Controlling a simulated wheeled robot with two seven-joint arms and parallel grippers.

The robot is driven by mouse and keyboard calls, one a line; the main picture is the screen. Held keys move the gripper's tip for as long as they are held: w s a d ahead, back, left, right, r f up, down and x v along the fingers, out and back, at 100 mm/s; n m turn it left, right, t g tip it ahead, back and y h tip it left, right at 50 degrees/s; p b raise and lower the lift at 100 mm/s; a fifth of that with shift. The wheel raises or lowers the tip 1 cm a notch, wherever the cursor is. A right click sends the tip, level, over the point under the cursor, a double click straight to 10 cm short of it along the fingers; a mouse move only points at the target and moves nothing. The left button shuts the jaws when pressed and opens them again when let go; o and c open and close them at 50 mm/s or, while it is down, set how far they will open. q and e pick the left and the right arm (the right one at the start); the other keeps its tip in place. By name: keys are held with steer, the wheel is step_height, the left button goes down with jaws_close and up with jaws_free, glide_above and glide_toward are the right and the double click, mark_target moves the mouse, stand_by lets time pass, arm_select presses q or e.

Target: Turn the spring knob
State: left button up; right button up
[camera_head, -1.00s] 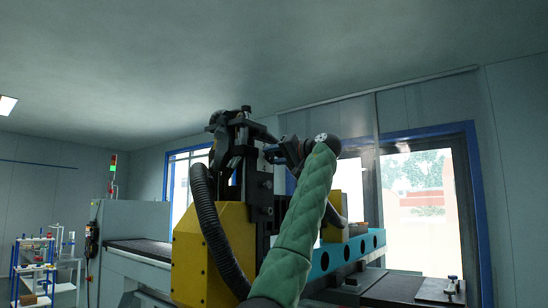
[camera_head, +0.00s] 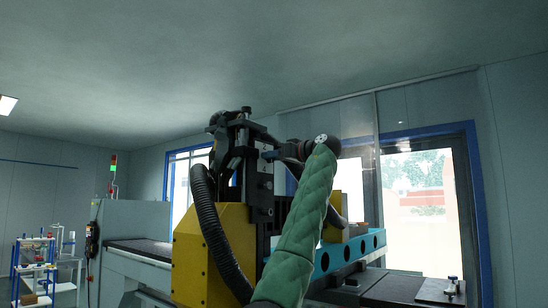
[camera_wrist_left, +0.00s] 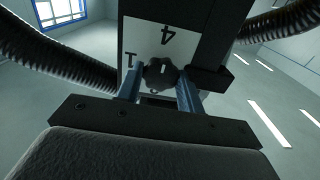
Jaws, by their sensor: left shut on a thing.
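The spring knob (camera_wrist_left: 160,74) is a dark lobed knob with a short white mark, on a white plate (camera_wrist_left: 148,48) with the figures 4 and 1. It sits between the two blue-grey fingers of my left gripper (camera_wrist_left: 159,88) in the left wrist view. The gripper is shut on it. In the head view my left gripper (camera_head: 271,154) reaches the side of the machine's dark upright head (camera_head: 258,185); the knob cannot be made out there. My right gripper is not in view.
The machine has a yellow housing (camera_head: 205,255), a black ribbed hose (camera_head: 212,230) and a blue beam (camera_head: 345,255) with round holes. A shelf with small items (camera_head: 35,265) stands far left. Windows are behind.

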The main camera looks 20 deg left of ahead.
arm_select(q)
steer(key=shift+w+f, duration=0.1)
steer(key=shift+f, duration=0.15)
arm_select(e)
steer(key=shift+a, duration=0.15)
arm_select(q)
steer(key=o, duration=0.8)
steer(key=shift+o, duration=1)
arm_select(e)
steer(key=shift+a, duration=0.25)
arm_select(q)
steer(key=shift+r, duration=0.1)
steer(key=shift+b+v, duration=0.75)
steer(key=shift+v, duration=0.4)
steer(key=shift+b+v, duration=1)
steer(key=shift+v, duration=1.65)
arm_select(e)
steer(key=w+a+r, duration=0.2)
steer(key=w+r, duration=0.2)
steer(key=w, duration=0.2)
